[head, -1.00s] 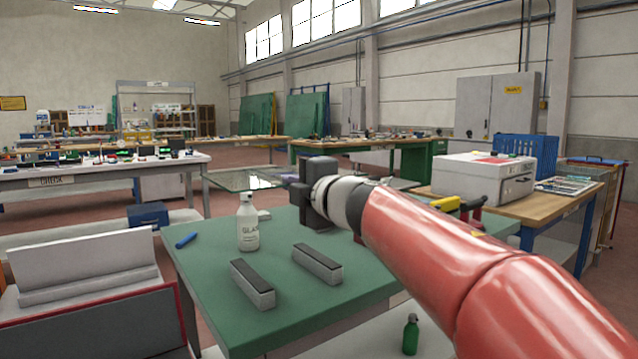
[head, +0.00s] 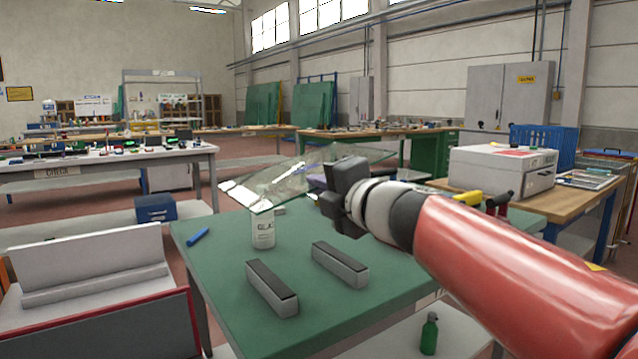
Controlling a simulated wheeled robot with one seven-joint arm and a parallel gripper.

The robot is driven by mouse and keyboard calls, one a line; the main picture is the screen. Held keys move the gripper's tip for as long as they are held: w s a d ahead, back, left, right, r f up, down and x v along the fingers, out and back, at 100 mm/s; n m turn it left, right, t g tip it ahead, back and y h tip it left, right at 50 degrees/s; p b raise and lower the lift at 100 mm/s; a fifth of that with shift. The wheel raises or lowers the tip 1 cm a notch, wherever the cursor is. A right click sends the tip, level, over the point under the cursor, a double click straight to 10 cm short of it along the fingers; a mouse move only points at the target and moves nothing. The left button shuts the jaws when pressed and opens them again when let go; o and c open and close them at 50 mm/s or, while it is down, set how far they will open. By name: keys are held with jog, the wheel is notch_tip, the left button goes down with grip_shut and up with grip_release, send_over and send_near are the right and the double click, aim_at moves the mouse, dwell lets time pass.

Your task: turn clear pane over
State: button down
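The clear pane (head: 285,181) is a see-through sheet, tilted and raised above the far side of the green table (head: 225,277). The pane's left part hangs in front of the top of the white bottle (head: 263,233). Two grey blocks with dark tops, one nearer (head: 271,290) and one to its right (head: 340,265), lie on the table below the pane, with nothing on them.
A blue marker-like item (head: 197,236) lies at the table's left edge. A grey rack with a red edge (head: 95,285) stands at left. A white box machine (head: 502,168) and yellow-handled tool (head: 467,198) are at right. The table's front is clear.

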jog(key=w+d+n+b, duration=0.1)
jog(key=n+b, duration=0.3)
jog(key=n, duration=0.7)
jog(key=w+d+n+b, duration=0.1)
jog(key=n+b, duration=0.4)
jog(key=n, duration=0.6)
jog(key=w+d+n+b, duration=0.1)
jog(key=d+n+b, duration=0.2)
jog(key=n, duration=0.8)
jog(key=shift+w+r+n+b, duration=0.2)
jog(key=shift+r+n+b, duration=0.15)
jog(key=shift+b, duration=0.65)
notch_tip(320, 180, down, 15)
jog(key=b, duration=0.5)
jog(key=shift+s+a+r, duration=0.1)
jog(key=shift+s, duration=0.05)
jog(key=shift+f, duration=0.8)
jog(key=shift+s+f, duration=0.15)
jog(key=shift+w+f, duration=0.15)
jog(key=shift+f, duration=0.4)
jog(key=shift+w+f, duration=0.15)
jog(key=shift+f, duration=0.4)
